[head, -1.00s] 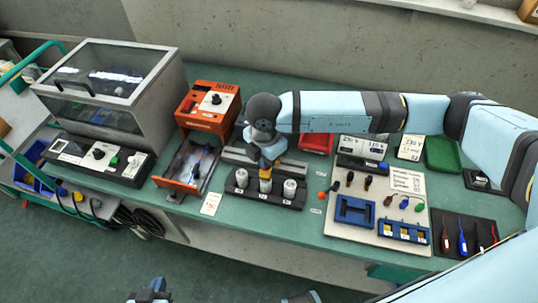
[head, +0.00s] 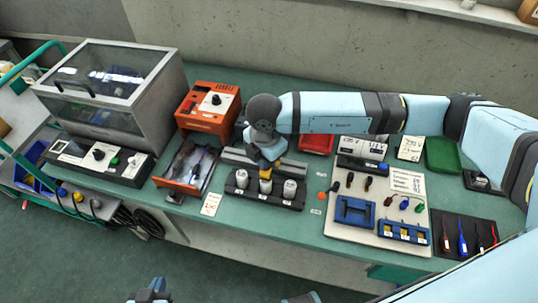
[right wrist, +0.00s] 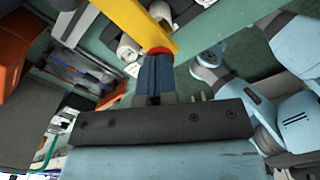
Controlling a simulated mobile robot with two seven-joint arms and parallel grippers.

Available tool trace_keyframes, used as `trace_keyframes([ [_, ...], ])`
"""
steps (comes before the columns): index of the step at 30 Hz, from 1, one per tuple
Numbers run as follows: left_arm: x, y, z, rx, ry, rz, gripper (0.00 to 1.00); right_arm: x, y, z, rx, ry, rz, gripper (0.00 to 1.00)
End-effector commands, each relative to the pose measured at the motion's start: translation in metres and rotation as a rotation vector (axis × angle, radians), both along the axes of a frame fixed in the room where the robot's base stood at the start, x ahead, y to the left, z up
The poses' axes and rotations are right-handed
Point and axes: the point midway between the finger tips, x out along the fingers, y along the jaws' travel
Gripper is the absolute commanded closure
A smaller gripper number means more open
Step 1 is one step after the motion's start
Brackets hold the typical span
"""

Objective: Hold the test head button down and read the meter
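The test head shows in the right wrist view as a yellow arm (right wrist: 143,25) with a red button (right wrist: 158,50) at its end. My right gripper (right wrist: 156,58) has its blue fingers together, tips at the red button and apparently touching it. Whether the button is pressed in cannot be told. In the head view, my right gripper (head: 267,155) points down over the yellow part (head: 266,171), above the pump row. A white panel with dark digits (head: 363,149), perhaps the meter, is partly behind my right arm; its digits are too small to read. My left gripper (head: 150,291) is at the bottom edge.
A black holder (head: 262,201) carries white cylinders. An orange box with a black knob (head: 208,106) and an open drawer (head: 190,166) stand to its left. A clear-lidded cabinet (head: 112,88) stands further left. A tool board (head: 378,229) lies to the right.

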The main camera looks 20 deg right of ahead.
Motion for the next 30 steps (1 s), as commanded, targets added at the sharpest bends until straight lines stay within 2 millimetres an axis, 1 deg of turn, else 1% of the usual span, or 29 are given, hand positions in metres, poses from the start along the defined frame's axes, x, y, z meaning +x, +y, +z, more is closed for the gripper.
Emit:
trace_keyframes([
  [24, 0.000, 0.000, 0.034, 0.000, 0.001, 0.000, 1.00, 0.000, 0.000, 0.058, 0.001, 0.000, 0.000, 1.00],
  [30, 0.000, 0.000, 0.040, 0.000, 0.001, 0.000, 1.00, 0.000, 0.000, 0.069, 0.000, 0.000, 0.000, 1.00],
])
